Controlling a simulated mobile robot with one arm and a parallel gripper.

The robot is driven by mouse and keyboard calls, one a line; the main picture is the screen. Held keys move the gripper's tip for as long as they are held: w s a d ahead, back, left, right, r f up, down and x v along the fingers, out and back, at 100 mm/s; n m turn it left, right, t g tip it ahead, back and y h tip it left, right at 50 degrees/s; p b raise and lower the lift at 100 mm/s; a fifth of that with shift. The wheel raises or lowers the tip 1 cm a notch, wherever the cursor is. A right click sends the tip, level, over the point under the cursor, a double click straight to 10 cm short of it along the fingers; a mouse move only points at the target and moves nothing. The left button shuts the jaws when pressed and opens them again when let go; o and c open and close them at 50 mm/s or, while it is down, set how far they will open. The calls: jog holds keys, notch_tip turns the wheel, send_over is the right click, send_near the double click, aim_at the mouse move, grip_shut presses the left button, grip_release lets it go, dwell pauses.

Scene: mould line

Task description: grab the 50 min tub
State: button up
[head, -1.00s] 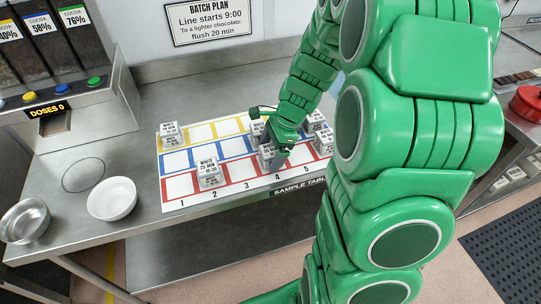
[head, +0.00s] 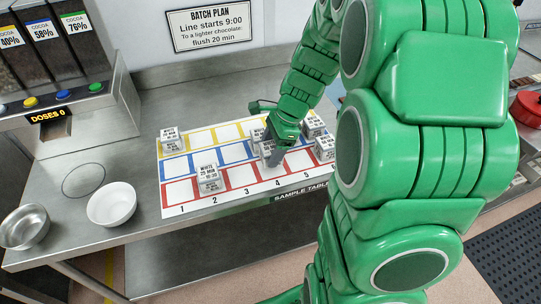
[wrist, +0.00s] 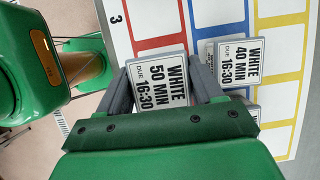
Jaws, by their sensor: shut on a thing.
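The 50 min tub (wrist: 160,82), with a white top marked WHITE 50 MIN DUE 16:30, is between the two grey fingers of my gripper (wrist: 164,88) in the wrist view. The fingers press on its two opposite sides. In the head view my gripper (head: 276,154) is over the middle right of the sample mat, and the tub (head: 266,151) shows partly behind the fingers. I cannot tell whether its base is clear of the mat.
A WHITE 40 MIN tub (wrist: 238,62) stands close beside it. A WHITE 25 MIN tub (head: 208,180) is at the mat's front. Other tubs stand back left (head: 170,139) and at the right (head: 325,149). A white bowl (head: 112,203) and steel bowl (head: 24,228) are at left.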

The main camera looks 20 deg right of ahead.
jog(key=s+a+r, duration=0.1)
jog(key=s+r, duration=0.8)
jog(key=s, duration=0.5)
notch_tip(320, 180, up, 8)
jog(key=shift+f, duration=0.25)
dwell(0.4)
jog(key=shift+w, duration=0.15)
